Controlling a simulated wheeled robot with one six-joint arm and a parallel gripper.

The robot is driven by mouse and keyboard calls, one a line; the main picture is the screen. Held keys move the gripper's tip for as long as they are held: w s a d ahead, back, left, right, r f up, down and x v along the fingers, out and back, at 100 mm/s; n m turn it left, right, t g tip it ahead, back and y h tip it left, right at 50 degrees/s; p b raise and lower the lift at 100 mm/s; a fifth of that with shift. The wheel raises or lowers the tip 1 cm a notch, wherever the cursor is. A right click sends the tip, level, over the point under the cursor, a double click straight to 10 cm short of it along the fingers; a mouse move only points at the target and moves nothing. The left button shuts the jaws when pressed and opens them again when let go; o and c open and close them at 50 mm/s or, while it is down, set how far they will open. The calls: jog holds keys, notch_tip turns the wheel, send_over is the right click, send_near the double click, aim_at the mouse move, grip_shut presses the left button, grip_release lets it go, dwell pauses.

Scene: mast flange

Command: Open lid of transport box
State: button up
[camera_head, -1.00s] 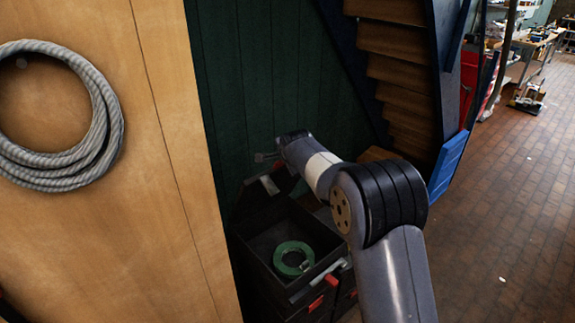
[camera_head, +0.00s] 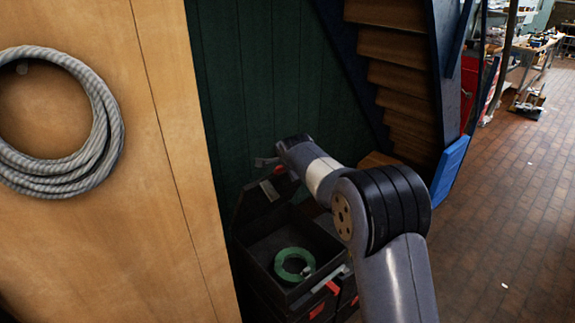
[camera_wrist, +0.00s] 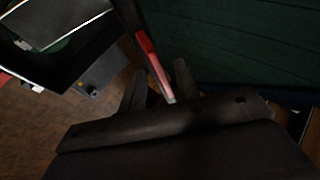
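The black transport box (camera_head: 322,284) stands against the dark green wall, beside the wooden panel. Its lid (camera_head: 262,199) is raised at the back, so the inside shows. A green ring (camera_head: 281,268) lies in the box. My gripper (camera_head: 262,161) is at the upper edge of the lid, small and partly hidden by my wrist. In the wrist view, my gripper (camera_wrist: 158,85) has its two fingers apart, with the lid's edge and a red and pale latch (camera_wrist: 147,46) between them. A gap shows beside the latch; whether a finger touches it is unclear.
A wooden panel with a coiled grey hose (camera_head: 108,128) stands close on the left. Wooden stairs (camera_head: 398,75) with a blue side rise behind my arm. The brick floor (camera_head: 510,220) on the right is mostly clear. A cluttered workbench (camera_head: 535,45) stands far back.

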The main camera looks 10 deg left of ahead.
jog(key=b+v, duration=0.3)
jog(key=v, duration=0.7)
jog(key=shift+s+r, duration=0.15)
jog(key=shift+s, duration=0.05)
jog(key=p+x, duration=0.3)
jog(key=x, duration=0.8)
jog(key=shift+d, duration=0.2)
